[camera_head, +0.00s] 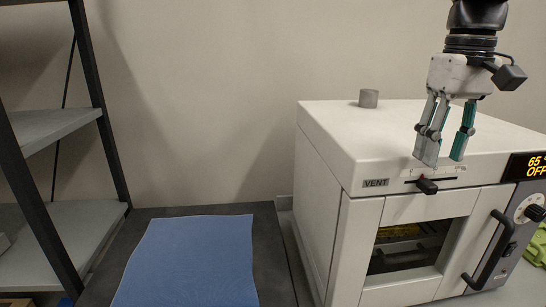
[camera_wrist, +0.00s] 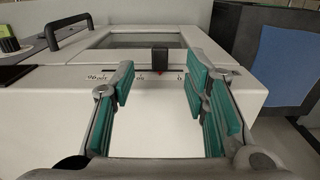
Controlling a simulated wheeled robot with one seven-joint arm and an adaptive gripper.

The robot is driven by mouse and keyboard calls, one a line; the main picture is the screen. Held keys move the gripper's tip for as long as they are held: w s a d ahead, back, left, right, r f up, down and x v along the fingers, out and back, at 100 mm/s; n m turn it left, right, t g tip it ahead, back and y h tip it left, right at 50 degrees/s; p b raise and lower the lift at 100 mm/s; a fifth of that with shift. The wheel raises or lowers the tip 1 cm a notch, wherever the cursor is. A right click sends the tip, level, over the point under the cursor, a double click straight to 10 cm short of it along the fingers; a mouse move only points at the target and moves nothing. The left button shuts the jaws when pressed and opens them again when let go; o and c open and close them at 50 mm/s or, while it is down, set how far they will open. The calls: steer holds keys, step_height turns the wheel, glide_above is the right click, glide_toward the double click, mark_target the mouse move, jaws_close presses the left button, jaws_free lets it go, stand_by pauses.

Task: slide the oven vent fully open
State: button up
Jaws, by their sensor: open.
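The white oven (camera_head: 340,215) has a vent slider on its upper front, beside a "VENT" label (camera_head: 376,183). The slider's black knob (camera_head: 427,185) sits left of the middle of its slot (camera_head: 445,179). My gripper (camera_head: 442,161) points down over the oven's top front edge, just above the knob. Its teal-padded fingers are apart and empty, also in the wrist view (camera_wrist: 158,78). I see no contact with the knob.
The oven door has a window (camera_head: 408,246) and a black handle (camera_head: 487,250). Right of it are a lit display (camera_head: 537,165) and a dial (camera_head: 535,212). A grey cylinder (camera_head: 368,98) stands on the oven top. A blue mat (camera_head: 188,262) and a shelf rack (camera_head: 60,128) are left.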

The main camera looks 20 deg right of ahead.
mark_target(433, 185)
steer(key=shift+f, duration=3.05)
jaws_close()
